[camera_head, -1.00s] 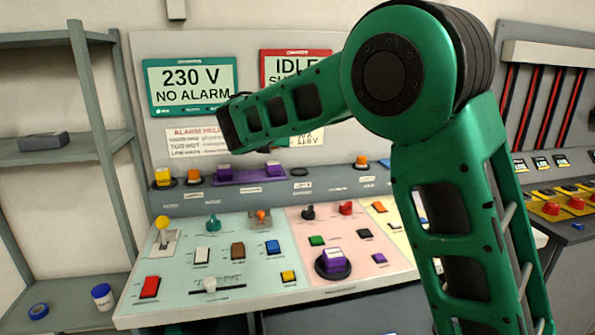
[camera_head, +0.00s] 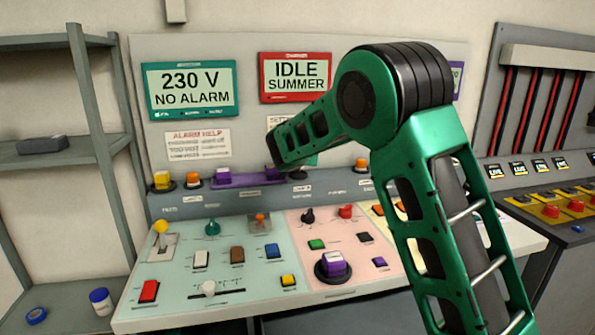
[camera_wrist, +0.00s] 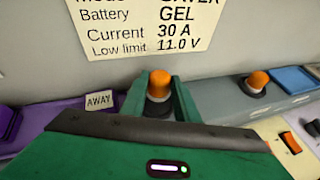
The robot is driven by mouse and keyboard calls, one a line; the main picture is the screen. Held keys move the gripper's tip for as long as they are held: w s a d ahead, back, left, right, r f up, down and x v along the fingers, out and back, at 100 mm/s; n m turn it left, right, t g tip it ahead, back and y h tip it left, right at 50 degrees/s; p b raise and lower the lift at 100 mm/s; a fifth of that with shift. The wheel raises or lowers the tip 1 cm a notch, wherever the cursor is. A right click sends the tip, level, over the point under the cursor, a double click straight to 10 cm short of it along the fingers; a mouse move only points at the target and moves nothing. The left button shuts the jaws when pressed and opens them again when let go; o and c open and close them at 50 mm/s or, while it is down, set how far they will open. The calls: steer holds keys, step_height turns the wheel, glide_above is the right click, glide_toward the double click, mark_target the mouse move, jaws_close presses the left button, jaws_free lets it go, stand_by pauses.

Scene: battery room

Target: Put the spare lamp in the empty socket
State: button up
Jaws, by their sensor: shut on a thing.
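The spare lamp, with an orange dome (camera_wrist: 159,84), stands upright between the two green fingers of my gripper (camera_wrist: 159,95) in the wrist view. The fingers are shut on it. The dark ring of the socket (camera_wrist: 158,108) shows right below the lamp, on the grey ledge. I cannot tell whether the lamp is fully seated or just above the ring. In the head view the socket's dark ring (camera_head: 298,175) shows right of the purple tray (camera_head: 247,181); my arm hides the lamp and most of the gripper there.
An orange lamp (camera_head: 361,164) sits in its socket to the right; it also shows in the wrist view (camera_wrist: 255,82). Yellow (camera_head: 162,179) and orange (camera_head: 193,180) lamps stand left of the tray. The sloped panel (camera_head: 240,312) below carries several switches and knobs. A sign stands close behind.

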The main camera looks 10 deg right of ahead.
step_height(320, 180, down, 3)
steer(key=shift+f, duration=0.1)
steer(key=o, duration=1)
steer(key=shift+o, duration=0.2)
steer(key=v, duration=1.2)
steer(key=shift+d, duration=0.1)
